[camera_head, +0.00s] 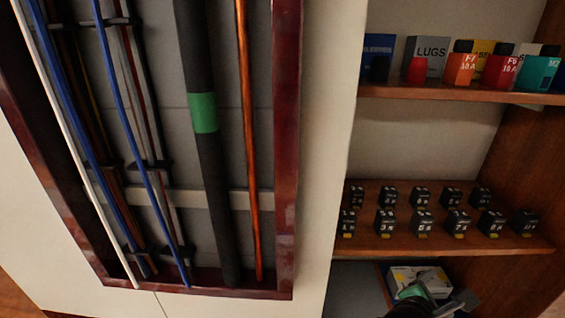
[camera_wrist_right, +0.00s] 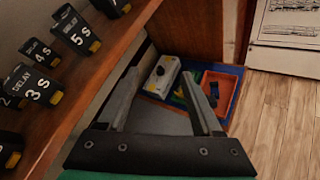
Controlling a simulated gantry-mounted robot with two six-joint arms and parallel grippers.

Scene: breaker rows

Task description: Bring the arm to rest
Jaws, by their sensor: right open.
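My right gripper (camera_head: 440,302) is at the lower right edge of the head view, in front of the lower shelf opening and below the row of small black blocks. In the right wrist view my right gripper (camera_wrist_right: 160,80) shows both fingers spread apart, with nothing held between them. Past the fingertips lies a white and yellow box (camera_wrist_right: 162,72), apart from the fingers as far as I can tell. My left gripper is in neither view.
Black delay blocks (camera_wrist_right: 80,34) stand in two rows on the wooden shelf (camera_head: 440,244), close to the left of my gripper. An orange tray (camera_wrist_right: 222,92) lies below. Labelled boxes (camera_head: 465,65) stand on the upper shelf. Wooden floor (camera_wrist_right: 285,115) is clear at right.

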